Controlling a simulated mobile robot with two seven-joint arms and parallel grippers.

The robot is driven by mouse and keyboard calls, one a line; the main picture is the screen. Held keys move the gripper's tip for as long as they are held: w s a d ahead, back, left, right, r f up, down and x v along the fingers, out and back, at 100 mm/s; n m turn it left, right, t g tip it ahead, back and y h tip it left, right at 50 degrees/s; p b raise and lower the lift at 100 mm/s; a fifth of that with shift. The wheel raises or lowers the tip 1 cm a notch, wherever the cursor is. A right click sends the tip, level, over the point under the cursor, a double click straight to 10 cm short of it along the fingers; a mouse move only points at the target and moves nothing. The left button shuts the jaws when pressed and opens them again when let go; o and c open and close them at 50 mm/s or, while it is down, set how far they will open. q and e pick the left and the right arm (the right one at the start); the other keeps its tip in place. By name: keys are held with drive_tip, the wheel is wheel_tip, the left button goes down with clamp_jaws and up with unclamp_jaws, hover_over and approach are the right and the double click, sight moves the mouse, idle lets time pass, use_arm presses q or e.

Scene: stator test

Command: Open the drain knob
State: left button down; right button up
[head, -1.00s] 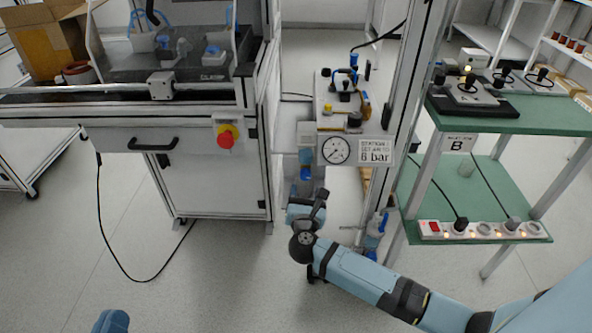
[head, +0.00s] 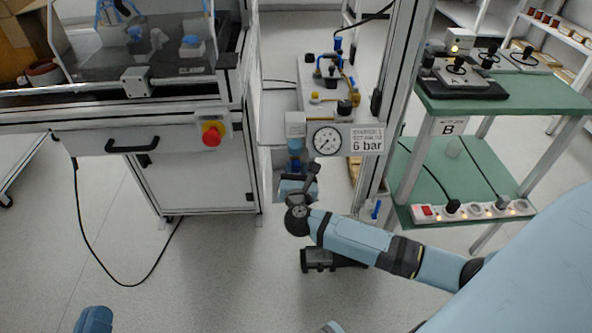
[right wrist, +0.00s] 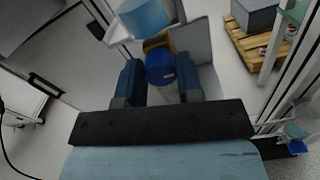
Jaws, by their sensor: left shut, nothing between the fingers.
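The drain knob (right wrist: 161,66) is a blue round knob under the pale blue cylindrical bowl (right wrist: 145,18) in the right wrist view. My right gripper (right wrist: 158,82) is open, with one dark blue finger on each side of the knob. I cannot tell whether either finger touches it. In the head view my right gripper (head: 298,184) is just below the blue bowl (head: 295,150), left of the pressure gauge, and it hides the knob. My left gripper (head: 94,320) shows only as a blue tip at the bottom left edge, shut and empty, far from the knob.
The pressure gauge (head: 326,141) and the 6 bar sign (head: 367,140) are on the station front. A white cabinet with a red emergency knob (head: 212,133) stands left. The green shelf (head: 450,170) and a metal post are on the right. Floor in front is clear.

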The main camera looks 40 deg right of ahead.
drive_tip(key=shift+r+n+p, duration=0.2)
drive_tip(key=shift+n+p, duration=0.9)
drive_tip(key=shift+p, duration=0.65)
use_arm(q)
wheel_tip(320, 180, up, 5)
drive_tip(key=t+p, duration=0.1)
drive_tip(key=t, duration=0.1)
use_arm(e)
drive_tip(key=shift+n, duration=0.4)
drive_tip(key=n+p, duration=0.3)
drive_tip(key=shift+n, duration=0.4)
drive_tip(key=n+p, duration=0.3)
drive_tip(key=shift+a+n, duration=0.1)
drive_tip(key=shift+n, duration=0.2)
drive_tip(key=n+p, duration=0.1)
drive_tip(key=n, duration=0.1)
drive_tip(key=n+p, duration=0.1)
drive_tip(key=n, duration=0.1)
drive_tip(key=n+p, duration=0.2)
drive_tip(key=shift+f, duration=0.25)
use_arm(q)
drive_tip(key=s+a+f+g+y, duration=0.2)
drive_tip(key=a+f+g+y, duration=0.3)
drive_tip(key=f, duration=0.6)
drive_tip(key=shift+s+a+f+n+g, duration=0.35)
drive_tip(key=shift+a+g, duration=0.3)
drive_tip(key=shift+g, duration=0.15)
drive_tip(key=shift+f, duration=0.3)
use_arm(e)
drive_tip(key=shift+w, duration=0.1)
